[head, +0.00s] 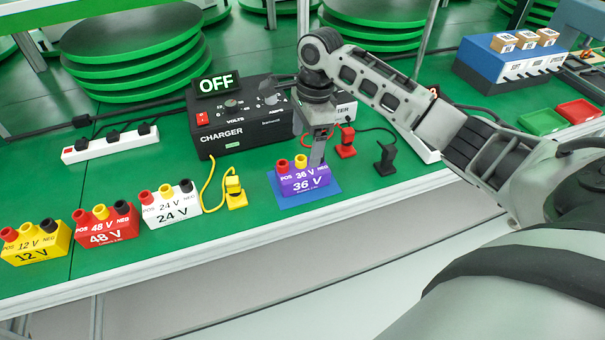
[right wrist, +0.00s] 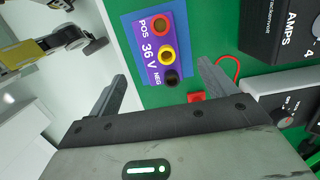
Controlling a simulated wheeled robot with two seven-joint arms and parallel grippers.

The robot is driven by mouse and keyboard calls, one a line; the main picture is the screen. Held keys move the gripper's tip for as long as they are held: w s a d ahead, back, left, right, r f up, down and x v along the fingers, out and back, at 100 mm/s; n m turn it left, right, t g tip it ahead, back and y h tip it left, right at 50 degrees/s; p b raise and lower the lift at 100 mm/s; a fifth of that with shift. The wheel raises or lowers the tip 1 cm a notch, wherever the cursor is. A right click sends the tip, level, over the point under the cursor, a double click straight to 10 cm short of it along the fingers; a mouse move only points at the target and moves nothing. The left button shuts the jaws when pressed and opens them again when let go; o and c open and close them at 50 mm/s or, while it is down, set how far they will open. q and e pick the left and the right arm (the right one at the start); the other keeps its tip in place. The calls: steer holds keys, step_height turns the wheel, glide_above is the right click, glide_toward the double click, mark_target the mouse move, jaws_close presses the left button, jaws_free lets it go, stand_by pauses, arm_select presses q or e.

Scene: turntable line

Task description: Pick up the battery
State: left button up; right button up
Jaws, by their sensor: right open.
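The purple 36 V battery (head: 303,184) stands upright on a blue mat (head: 301,202) on the green bench, with red, yellow and dark terminals on top. My right gripper (head: 317,158) is just above it at its right end, partly covering it in the head view. In the right wrist view, the battery (right wrist: 152,52) lies ahead of the open gripper (right wrist: 162,72), its dark terminal end nearest the gap between the fingers. Nothing is held. My left gripper is not in view.
Yellow 12 V (head: 36,243), red 48 V (head: 106,225) and white 24 V (head: 171,205) batteries stand to the left. The charger (head: 240,115), reading OFF, is behind. A yellow plug (head: 236,194), red plug (head: 346,143) and black plug (head: 385,158) stand nearby.

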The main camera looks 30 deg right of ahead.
mark_target(304, 161)
steer(key=f, duration=0.6)
steer(key=a+f, duration=0.1)
steer(key=f, duration=0.2)
steer(key=shift+f, duration=0.15)
steer(key=shift+c, duration=0.3)
steer(key=shift+w, duration=0.15)
steer(key=c, duration=1.6)
